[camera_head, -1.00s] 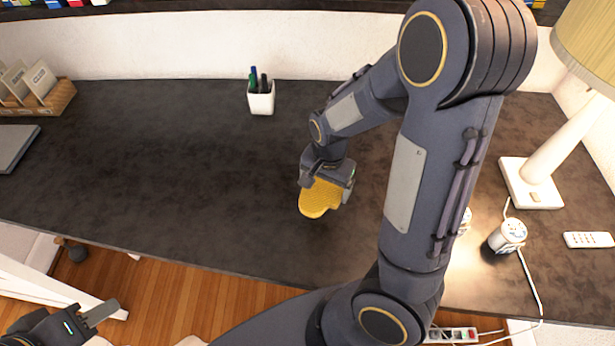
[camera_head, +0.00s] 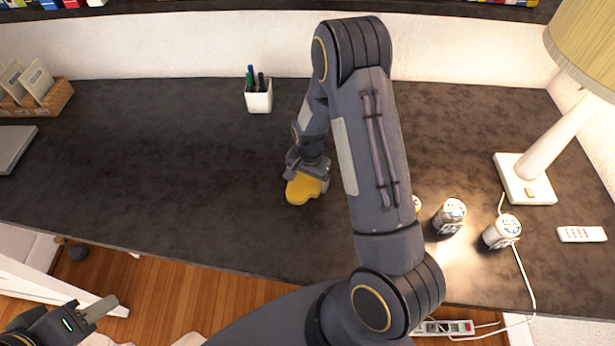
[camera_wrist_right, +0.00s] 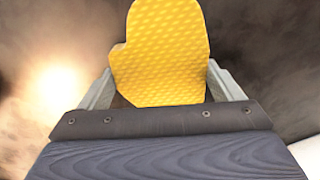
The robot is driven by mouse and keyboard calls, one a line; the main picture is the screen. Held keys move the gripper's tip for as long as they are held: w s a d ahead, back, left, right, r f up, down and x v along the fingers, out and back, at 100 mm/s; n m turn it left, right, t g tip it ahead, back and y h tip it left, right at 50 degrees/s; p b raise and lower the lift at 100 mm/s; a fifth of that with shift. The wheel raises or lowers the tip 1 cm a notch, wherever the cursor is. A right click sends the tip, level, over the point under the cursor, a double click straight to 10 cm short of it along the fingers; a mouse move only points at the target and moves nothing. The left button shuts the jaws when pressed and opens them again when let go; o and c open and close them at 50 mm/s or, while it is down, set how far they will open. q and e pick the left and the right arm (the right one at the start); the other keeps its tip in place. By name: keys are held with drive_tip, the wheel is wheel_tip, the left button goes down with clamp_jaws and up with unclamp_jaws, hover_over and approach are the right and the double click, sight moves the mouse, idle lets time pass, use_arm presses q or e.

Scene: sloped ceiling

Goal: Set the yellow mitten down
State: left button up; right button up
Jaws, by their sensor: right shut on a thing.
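The yellow mitten (camera_head: 302,190) is over the middle of the dark desk (camera_head: 180,180). My right gripper (camera_head: 308,177) comes down on it from above and is shut on it. In the right wrist view the mitten (camera_wrist_right: 160,50) sits between the two grey fingers of the right gripper (camera_wrist_right: 165,90), thumb to the left. I cannot tell whether its underside touches the desk. My left gripper (camera_head: 97,310) is at the lower left, away from the mitten, over the floor in front of the desk; its jaw gap is not clear.
A white pen cup (camera_head: 259,98) stands behind the mitten. To the right are cans (camera_head: 450,216) (camera_head: 502,231), another partly hidden by my arm, a lamp (camera_head: 525,180) and a remote (camera_head: 581,234). A file box (camera_head: 45,103) and laptop (camera_head: 12,146) are far left. The left-middle desk is clear.

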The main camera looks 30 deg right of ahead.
sight(308, 181)
drive_tip(key=shift+f, duration=0.15)
drive_tip(key=o, duration=0.8)
wheel_tip(308, 181, up, 12)
drive_tip(key=b, duration=0.1)
drive_tip(key=s+a+r+n+t+y, duration=0.1)
drive_tip(key=s+r+n, duration=0.4)
drive_tip(key=s, duration=0.6)
drive_tip(key=s+a+r+n+t+y, duration=0.2)
drive_tip(key=s+a+r+n+t, duration=0.2)
drive_tip(key=s+r, duration=0.6)
drive_tip(key=shift+s+a+r+n+y, duration=0.3)
drive_tip(key=shift+s+a+n, duration=0.15)
drive_tip(key=shift+a, duration=0.55)
